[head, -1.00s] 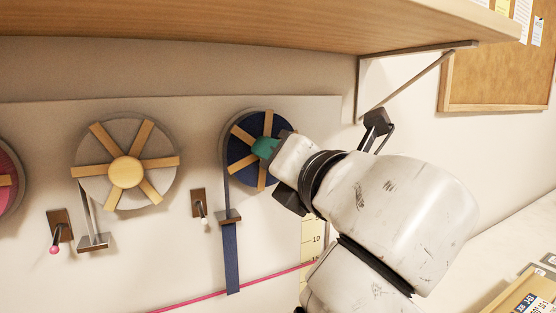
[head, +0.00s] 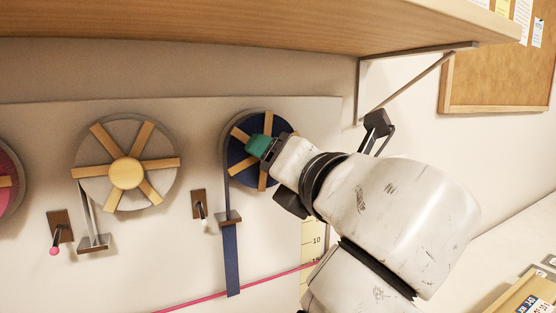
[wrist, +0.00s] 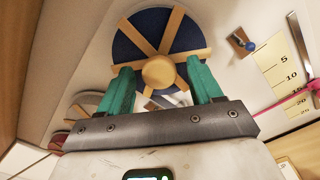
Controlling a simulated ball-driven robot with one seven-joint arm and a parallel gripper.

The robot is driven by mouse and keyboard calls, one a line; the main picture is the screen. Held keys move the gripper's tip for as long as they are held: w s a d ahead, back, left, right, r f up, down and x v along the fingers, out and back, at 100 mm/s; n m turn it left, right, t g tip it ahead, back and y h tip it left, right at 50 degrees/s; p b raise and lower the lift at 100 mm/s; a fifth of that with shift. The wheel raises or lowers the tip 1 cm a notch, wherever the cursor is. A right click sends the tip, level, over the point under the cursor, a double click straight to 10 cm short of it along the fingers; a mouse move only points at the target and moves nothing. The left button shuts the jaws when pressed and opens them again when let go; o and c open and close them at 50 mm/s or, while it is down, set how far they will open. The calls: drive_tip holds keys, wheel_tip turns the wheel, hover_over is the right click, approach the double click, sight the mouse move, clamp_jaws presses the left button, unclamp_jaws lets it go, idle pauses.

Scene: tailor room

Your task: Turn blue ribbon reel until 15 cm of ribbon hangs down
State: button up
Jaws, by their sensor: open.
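The blue ribbon reel (head: 237,152) is on the wall panel, with light wooden spokes; the wrist view shows its round wooden hub (wrist: 159,72). Blue ribbon (head: 231,262) runs down its left side through a small guide (head: 228,218) and hangs free. In the head view its lower end is just below the pink line (head: 277,276). My gripper (wrist: 161,68) is open, its teal fingers either side of the hub in the wrist view. I cannot tell whether they touch the spokes. In the head view my gripper (head: 258,146) covers the reel's right part and hub.
A marked scale (head: 314,240) hangs right of the ribbon, partly behind my arm. A grey reel (head: 104,187) and part of a pink reel (head: 8,200) are to the left. Small pegs (head: 201,206) stick out between reels. A wooden shelf (head: 250,30) overhangs above.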

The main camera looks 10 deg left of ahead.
drive_tip(key=b+v, duration=0.1)
drive_tip(key=v, duration=0.9)
drive_tip(key=shift+s+d, duration=0.25)
